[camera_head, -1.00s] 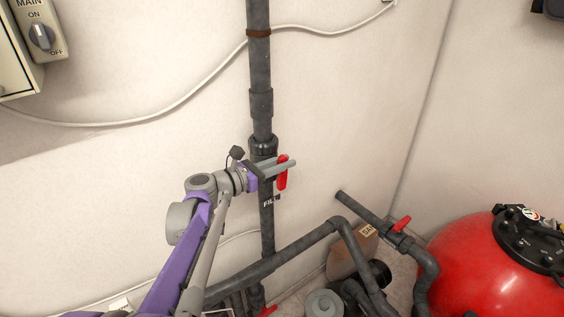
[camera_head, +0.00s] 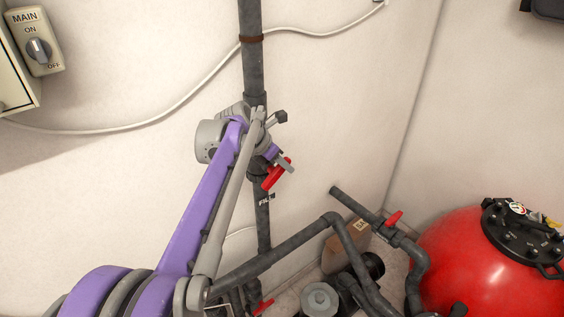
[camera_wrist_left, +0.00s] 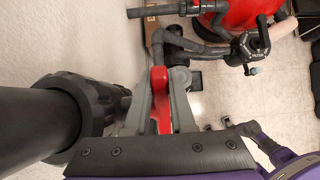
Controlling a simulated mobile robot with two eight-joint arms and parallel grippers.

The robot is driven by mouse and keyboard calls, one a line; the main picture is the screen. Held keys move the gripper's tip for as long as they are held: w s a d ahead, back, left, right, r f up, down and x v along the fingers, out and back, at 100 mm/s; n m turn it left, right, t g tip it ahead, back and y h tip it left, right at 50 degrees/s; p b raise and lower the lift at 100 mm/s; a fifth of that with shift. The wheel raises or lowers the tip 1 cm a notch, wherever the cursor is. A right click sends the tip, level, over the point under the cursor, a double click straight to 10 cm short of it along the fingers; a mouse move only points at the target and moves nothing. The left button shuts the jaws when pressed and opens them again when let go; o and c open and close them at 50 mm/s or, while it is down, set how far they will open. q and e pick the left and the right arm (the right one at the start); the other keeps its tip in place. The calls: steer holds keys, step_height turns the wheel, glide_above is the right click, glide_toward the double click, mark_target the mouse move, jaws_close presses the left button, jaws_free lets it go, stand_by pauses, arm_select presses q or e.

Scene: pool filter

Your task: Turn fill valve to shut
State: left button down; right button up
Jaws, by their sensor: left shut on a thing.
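The fill valve's red handle (camera_head: 273,178) is on the dark vertical pipe (camera_head: 262,215), just above a label reading FILL (camera_head: 266,198). The handle is tilted, its lower end toward the left. My left gripper (camera_head: 284,161) is shut on the handle, with its arm reaching up from the lower left and hiding the valve body. In the left wrist view the red handle (camera_wrist_left: 160,92) stands between the two grey fingers of my left gripper (camera_wrist_left: 160,80). My right gripper is not in view.
The thick pipe (camera_wrist_left: 35,125) is close beside my gripper in the wrist view. Lower pipes carry other red handles (camera_head: 394,217). A red tank (camera_head: 465,260) stands at the right, a cardboard box (camera_head: 345,245) by the wall. A MAIN switch (camera_head: 38,48) is upper left.

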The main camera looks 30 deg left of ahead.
arm_select(q)
steer(key=g, duration=0.2)
steer(key=g+y, duration=0.1)
steer(key=shift+w+d+f+p, duration=0.15)
steer(key=shift+w+f+p, duration=0.2)
steer(key=shift+f+p, duration=0.05)
steer(key=shift+f+g+y+p, duration=0.3)
steer(key=shift+g+y, duration=0.1)
steer(key=shift+g, duration=0.5)
steer(key=shift+f+g+y+p, duration=0.2)
steer(key=shift+f+g+y, duration=0.15)
steer(key=shift+g, duration=0.55)
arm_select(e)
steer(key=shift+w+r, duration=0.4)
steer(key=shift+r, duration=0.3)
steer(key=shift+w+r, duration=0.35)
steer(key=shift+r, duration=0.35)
arm_select(q)
steer(key=c, duration=0.8)
jaws_free()
steer(key=shift+o, duration=0.2)
